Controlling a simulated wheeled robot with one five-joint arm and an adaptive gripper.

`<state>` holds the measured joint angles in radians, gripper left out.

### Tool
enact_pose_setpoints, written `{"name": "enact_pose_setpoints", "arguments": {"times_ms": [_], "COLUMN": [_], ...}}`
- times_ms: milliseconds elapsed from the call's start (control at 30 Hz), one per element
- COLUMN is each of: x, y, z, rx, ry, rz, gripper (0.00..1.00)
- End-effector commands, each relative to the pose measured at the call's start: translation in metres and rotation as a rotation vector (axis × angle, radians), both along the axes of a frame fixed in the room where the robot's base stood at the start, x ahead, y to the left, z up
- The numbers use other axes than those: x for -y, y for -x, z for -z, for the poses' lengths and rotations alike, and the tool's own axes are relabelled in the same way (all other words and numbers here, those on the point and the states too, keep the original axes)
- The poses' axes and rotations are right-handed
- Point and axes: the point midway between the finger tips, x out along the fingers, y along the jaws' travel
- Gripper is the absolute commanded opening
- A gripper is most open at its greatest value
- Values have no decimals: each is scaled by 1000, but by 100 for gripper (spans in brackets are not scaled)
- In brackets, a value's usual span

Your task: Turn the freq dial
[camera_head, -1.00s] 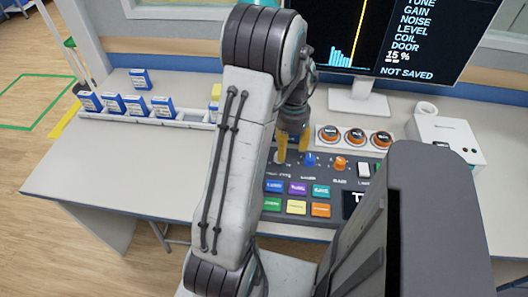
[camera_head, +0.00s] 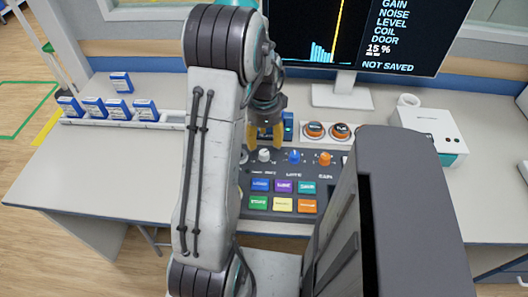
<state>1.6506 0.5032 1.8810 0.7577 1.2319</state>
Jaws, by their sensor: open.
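The control panel (camera_head: 330,193) lies on the desk with a row of dials along its back edge. A white dial (camera_head: 264,155), a blue dial (camera_head: 294,156) and an orange dial (camera_head: 325,159) show. Another pale dial at the left is partly hidden by my arm. The dial labels are too small to read, so I cannot tell which is freq. My gripper (camera_head: 264,136) points down with yellow fingertips apart. It is open and empty, just behind and above the white dial in the picture. The white dial shows clear of the fingertips.
Two orange knobs (camera_head: 328,132) sit behind the panel, by a blue box. The monitor (camera_head: 360,35) stands at the back, reading "NOT SAVED". A white device (camera_head: 432,135) is at the right. A tray with blue-and-white boxes (camera_head: 120,109) is at the left. The desk's left front is clear.

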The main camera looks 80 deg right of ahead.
Motion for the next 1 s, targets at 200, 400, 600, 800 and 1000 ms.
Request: {"name": "enact_pose_setpoints", "arguments": {"times_ms": [200,400,600,800,1000], "x": [-1,-1,-1,0,0], "y": [0,0,0,0,0], "z": [29,50,62,64,64], "rx": [0,0,0,0,0], "ry": [-3,-3,-2,0,0], "rz": [0,-1,-2,-2,-2], "gripper": [54,54,54,54,53]}}
